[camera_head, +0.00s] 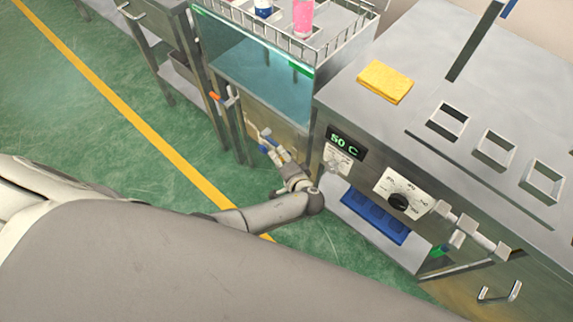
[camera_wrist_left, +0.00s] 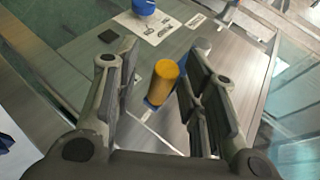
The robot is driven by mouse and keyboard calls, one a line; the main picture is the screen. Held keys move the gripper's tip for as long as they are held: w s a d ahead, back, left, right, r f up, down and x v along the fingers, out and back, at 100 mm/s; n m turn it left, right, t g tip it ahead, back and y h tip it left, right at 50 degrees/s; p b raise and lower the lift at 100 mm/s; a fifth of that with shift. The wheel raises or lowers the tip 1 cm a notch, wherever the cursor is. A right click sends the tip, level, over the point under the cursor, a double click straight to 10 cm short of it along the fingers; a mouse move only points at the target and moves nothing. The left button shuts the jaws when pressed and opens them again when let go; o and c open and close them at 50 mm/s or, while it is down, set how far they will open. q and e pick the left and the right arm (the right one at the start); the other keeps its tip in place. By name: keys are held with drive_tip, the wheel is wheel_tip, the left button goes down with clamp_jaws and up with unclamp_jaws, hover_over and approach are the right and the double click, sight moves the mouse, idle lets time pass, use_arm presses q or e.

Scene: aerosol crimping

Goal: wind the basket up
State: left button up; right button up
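The basket (camera_head: 322,46) is a wire-railed rack at the top of a glass-sided water bath (camera_head: 262,82). It holds a pink can (camera_head: 302,18) and a white and blue can (camera_head: 263,8). An orange handle (camera_head: 225,98) sticks out at the bath's left side. My left gripper (camera_head: 268,143) is in front of the bath, low and right of that handle. In the left wrist view it is open, and an orange-yellow cylindrical knob (camera_wrist_left: 163,82) shows between its fingers, with no visible grip on it. My right gripper is not in view.
A steel cabinet (camera_head: 350,90) with an "50 C" display (camera_head: 345,142), a dial (camera_head: 398,201) and a yellow cloth (camera_head: 385,82) stands close on the right. Green floor (camera_head: 90,100) is clear on the left.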

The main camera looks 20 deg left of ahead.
use_arm(q)
drive_tip(key=v, duration=1.2)
drive_tip(key=shift+f, duration=0.1)
